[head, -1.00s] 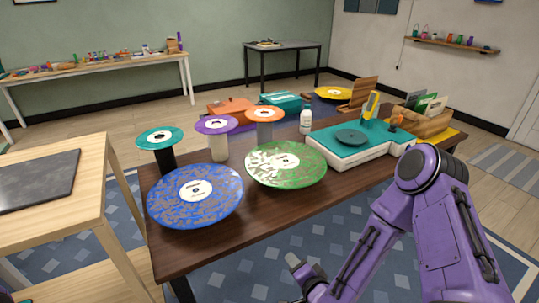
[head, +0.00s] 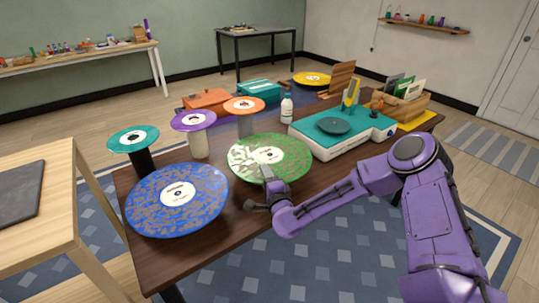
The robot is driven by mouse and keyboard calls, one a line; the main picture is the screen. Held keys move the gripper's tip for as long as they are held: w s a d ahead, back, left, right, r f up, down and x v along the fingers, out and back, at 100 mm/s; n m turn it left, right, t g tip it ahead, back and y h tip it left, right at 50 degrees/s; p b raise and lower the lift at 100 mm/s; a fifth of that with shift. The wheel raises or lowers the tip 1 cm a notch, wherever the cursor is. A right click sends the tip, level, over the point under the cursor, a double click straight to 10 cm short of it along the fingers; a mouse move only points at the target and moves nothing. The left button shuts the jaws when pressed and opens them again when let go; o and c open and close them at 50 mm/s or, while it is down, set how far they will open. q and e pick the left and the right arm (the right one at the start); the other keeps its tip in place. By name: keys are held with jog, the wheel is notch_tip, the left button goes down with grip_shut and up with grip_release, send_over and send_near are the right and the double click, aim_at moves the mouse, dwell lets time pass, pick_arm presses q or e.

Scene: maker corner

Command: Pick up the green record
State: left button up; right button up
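The green record (head: 285,149), speckled with white and with a pale centre label, lies flat near the front edge of the dark wooden table (head: 329,176). My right gripper (head: 258,190) is at the record's near edge. Its two fingers look spread apart, with the upper one overlapping the record's near rim in the head view and the other lower and to the left. I cannot tell whether it touches the record. My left gripper is not in view.
A blue record (head: 205,193) lies to the left. Teal (head: 119,140), purple (head: 206,121) and orange (head: 233,105) discs stand on posts behind. A white bottle (head: 287,107) and a teal-topped turntable (head: 360,138) stand behind and right of the green record.

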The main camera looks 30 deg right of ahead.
grip_shut()
jog(key=shift+r, duration=0.1)
